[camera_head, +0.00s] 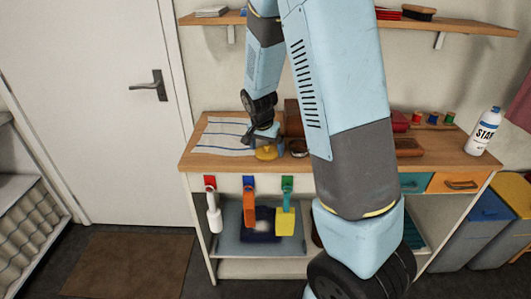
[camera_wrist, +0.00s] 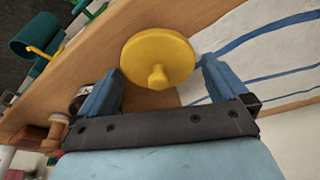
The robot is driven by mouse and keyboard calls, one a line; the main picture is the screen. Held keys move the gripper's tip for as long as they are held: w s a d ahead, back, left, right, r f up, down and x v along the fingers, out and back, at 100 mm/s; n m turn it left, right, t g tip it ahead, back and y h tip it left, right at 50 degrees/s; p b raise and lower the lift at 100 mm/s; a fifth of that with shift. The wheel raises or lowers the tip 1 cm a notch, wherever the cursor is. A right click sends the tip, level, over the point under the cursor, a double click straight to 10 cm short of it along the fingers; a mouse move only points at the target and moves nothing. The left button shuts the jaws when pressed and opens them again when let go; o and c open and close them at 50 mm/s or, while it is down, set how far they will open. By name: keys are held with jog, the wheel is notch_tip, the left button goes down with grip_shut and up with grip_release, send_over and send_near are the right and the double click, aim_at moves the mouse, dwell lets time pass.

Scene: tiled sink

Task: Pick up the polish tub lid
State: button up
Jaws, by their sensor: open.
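The polish tub lid (camera_wrist: 157,52) is a yellow disc with a small knob, lying knob up on the wooden worktop beside a striped cloth. It also shows in the head view (camera_head: 266,153), partly covered by my gripper. My gripper (camera_wrist: 163,88) is open, its two blue fingers apart on either side of the lid's near part, with nothing held between them. In the head view my gripper (camera_head: 264,137) is just above the lid. I cannot tell whether the fingers touch it. An open round tub (camera_head: 298,148) stands just right of the lid.
The white cloth with blue stripes (camera_head: 222,137) lies left of the lid. A white bottle (camera_head: 484,131) stands at the worktop's right end. A shelf (camera_head: 460,23) is above. My arm hides the worktop's middle.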

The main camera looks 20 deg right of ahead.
jog(key=shift+c, duration=0.2)
jog(key=c, duration=0.7)
jog(key=shift+c, duration=0.2)
